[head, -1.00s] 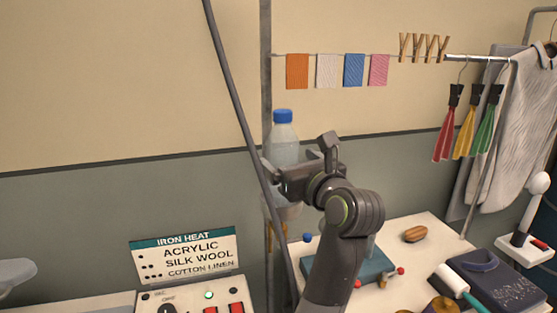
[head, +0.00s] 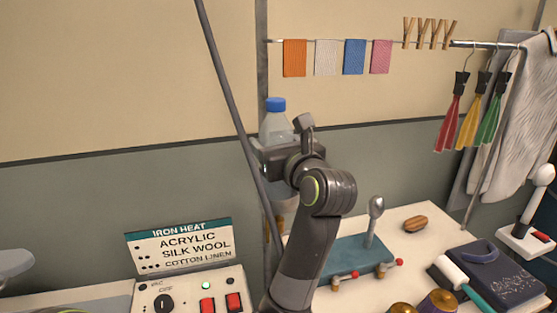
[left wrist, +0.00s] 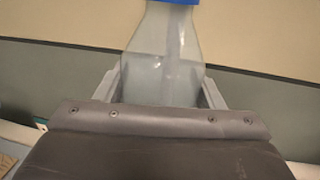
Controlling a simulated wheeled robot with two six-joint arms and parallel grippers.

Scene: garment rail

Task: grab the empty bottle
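The clear plastic bottle with a blue cap (head: 277,120) stands upright left of my left arm in the head view, beside the rail's upright pole. My left gripper (head: 276,155) is level with the bottle's body and hides part of it. In the left wrist view, the bottle (left wrist: 162,75) rises between the two fingers, one on each side and very near its walls. Firm contact does not show. The bottle's base is mostly hidden behind my arm. My right gripper is not in view.
An iron-heat sign (head: 180,245) stands behind a switch panel. On the white table are a teal board (head: 350,262), a brown brush (head: 415,223) and a lint roller (head: 455,277). Coloured cloths (head: 325,57) hang above.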

